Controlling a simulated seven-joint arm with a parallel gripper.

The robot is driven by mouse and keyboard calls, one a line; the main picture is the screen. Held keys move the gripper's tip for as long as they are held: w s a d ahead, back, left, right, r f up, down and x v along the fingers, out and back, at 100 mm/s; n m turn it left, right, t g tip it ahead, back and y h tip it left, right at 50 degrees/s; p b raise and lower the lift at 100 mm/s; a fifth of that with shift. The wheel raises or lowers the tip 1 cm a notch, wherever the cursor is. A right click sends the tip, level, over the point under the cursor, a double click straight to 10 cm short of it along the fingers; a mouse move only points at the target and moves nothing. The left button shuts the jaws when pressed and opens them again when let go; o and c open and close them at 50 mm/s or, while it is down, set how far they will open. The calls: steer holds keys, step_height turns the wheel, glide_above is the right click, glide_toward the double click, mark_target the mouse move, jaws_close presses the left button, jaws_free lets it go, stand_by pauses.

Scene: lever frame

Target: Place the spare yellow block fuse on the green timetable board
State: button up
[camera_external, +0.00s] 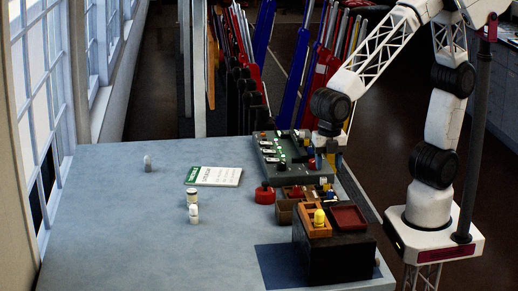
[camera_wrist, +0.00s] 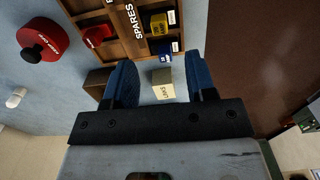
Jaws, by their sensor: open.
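A yellow block fuse (camera_wrist: 158,23) sits in a compartment of the brown wooden box marked SPARES (camera_wrist: 130,52) at the top of the wrist view. A blue block (camera_wrist: 161,47) sits in the compartment nearer me. My gripper (camera_wrist: 160,82) is open and empty, its two blue fingers apart, short of the box in the wrist view. A pale labelled block (camera_wrist: 163,84) shows between the fingers, below them and not visibly held. In the external view my gripper (camera_external: 327,158) is over the right end of the lever frame. The timetable board (camera_external: 213,177), white with a green edge, lies flat on the table.
A red round button (camera_wrist: 42,40) stands beside the spares box; it also shows in the external view (camera_external: 264,194). A yellow-topped piece (camera_external: 319,217) stands in an orange tray.

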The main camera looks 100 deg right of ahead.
mark_target(327, 185)
steer(key=shift+f, duration=1.25)
steer(key=shift+d+f, duration=0.2)
steer(key=shift+f, duration=2.4)
jaws_close()
steer(key=shift+r, duration=0.15)
